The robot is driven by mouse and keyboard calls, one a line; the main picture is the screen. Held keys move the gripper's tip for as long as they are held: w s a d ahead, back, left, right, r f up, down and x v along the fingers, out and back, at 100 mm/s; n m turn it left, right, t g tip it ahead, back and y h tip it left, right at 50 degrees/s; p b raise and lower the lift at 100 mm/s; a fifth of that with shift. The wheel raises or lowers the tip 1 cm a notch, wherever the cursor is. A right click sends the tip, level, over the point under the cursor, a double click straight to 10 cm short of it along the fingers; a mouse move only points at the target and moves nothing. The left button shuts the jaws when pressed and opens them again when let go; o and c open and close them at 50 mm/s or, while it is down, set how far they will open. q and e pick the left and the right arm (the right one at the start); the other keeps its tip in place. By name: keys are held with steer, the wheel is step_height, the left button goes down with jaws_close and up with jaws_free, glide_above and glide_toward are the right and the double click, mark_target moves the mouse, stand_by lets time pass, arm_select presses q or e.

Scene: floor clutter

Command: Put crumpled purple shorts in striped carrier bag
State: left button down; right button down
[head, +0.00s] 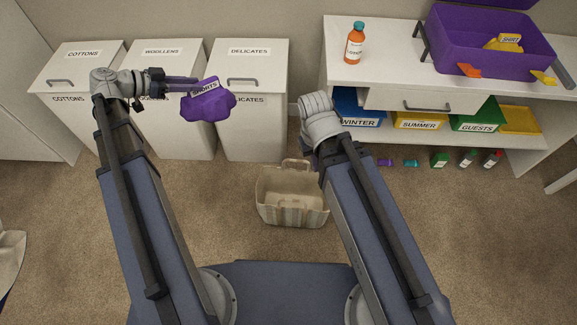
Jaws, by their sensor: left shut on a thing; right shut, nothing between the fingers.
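The crumpled purple shorts (207,106), with a label on top, hang in the air in front of the white bins. My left gripper (192,84) is shut on them at their upper left side. The striped carrier bag (291,215) stands upright on the carpet between my two arms, its top open and its handles up. The inside that shows looks empty. The shorts are above and to the left of the bag, well apart from it. My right gripper (316,104) is shut and empty above the bag's right side; its fingers are mostly hidden by the wrist.
White bins labelled cottons (78,107), woollens (180,132) and delicates (253,135) line the wall. A white shelf unit (390,75) at right carries an orange bottle (355,43) and an open purple case (480,50). Carpet around the bag is clear.

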arm_select(q)
steer(key=d+f+m+g+h+b, duration=0.1)
steer(key=d+f+m+g+b, duration=0.1)
steer(key=d+f+b, duration=1.2)
steer(key=d+f+m+g+b, duration=0.3)
steer(key=d+f+b, duration=1.1)
steer(key=f+b, duration=0.5)
step_height(320, 180, down, 2)
steer(key=shift+f+h, duration=0.25)
steer(key=shift+h, duration=0.15)
steer(key=shift+a, duration=0.1)
step_height(320, 180, down, 9)
steer(key=b, duration=0.9)
